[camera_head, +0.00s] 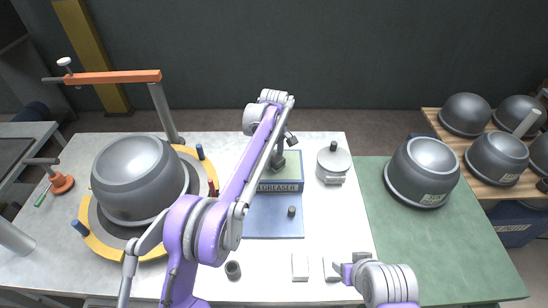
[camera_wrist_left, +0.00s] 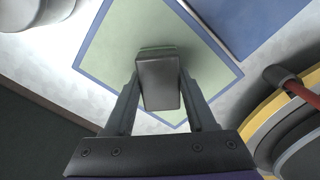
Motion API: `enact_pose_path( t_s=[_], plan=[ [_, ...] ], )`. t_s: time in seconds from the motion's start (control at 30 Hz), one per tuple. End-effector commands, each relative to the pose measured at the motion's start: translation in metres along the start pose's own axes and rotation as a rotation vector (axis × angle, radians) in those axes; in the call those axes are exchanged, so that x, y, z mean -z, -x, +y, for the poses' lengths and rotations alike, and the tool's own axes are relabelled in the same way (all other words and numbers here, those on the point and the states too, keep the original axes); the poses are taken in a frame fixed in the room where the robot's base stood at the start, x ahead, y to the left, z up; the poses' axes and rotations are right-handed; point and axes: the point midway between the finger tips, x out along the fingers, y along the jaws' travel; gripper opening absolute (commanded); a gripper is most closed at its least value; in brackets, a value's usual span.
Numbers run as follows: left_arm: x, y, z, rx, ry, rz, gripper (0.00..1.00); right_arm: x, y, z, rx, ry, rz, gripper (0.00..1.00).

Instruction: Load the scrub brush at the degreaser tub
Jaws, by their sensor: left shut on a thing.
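The degreaser tub (camera_head: 280,187) is a blue box with a lettered front and pale green contents, at the middle of the white table. In the left wrist view its blue rim (camera_wrist_left: 92,40) frames the green surface (camera_wrist_left: 125,45). My left gripper (camera_wrist_left: 160,92) is shut on the scrub brush (camera_wrist_left: 158,82), a dark block with a thin green edge at its far end. The brush is over the green surface; I cannot tell if it touches it. In the head view the left gripper (camera_head: 283,146) is above the tub. My right gripper (camera_head: 345,268) is at the table's front edge, its jaws unclear.
A large grey dome-shaped vessel (camera_head: 138,178) sits on a yellow-edged round fixture (camera_head: 95,235) at left, under an orange bar (camera_head: 112,77). A lidded pot (camera_head: 333,162) stands right of the tub. A white block (camera_head: 300,267) lies in front. Another grey vessel (camera_head: 423,170) stands on the green mat (camera_head: 400,250).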

Motion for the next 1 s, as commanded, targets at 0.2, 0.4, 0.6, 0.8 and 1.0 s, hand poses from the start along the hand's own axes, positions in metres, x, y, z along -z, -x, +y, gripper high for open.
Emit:
enact_pose_path(
  t_s=[0.2, 0.4, 0.6, 0.8, 1.0],
  plan=[
    [0.000, 0.015, 0.000, 0.000, 0.000, 0.000, 0.11, 0.008, 0.006, 0.000, 0.000, 0.000, 0.008, 0.59],
    [0.001, 0.032, 0.001, -0.001, 0.000, 0.001, 0.11, 0.017, 0.013, 0.000, 0.000, 0.000, 0.016, 0.59],
    [0.001, 0.049, 0.001, -0.002, 0.000, 0.001, 0.11, 0.025, 0.019, 0.000, 0.000, 0.000, 0.025, 0.59],
    [0.001, 0.065, 0.001, -0.002, 0.000, 0.002, 0.11, 0.034, 0.024, 0.000, 0.000, 0.000, 0.035, 0.59],
    [0.000, 0.071, 0.000, 0.000, 0.000, 0.000, 0.11, 0.036, 0.026, 0.000, 0.000, 0.000, 0.038, 0.59]
  ],
)
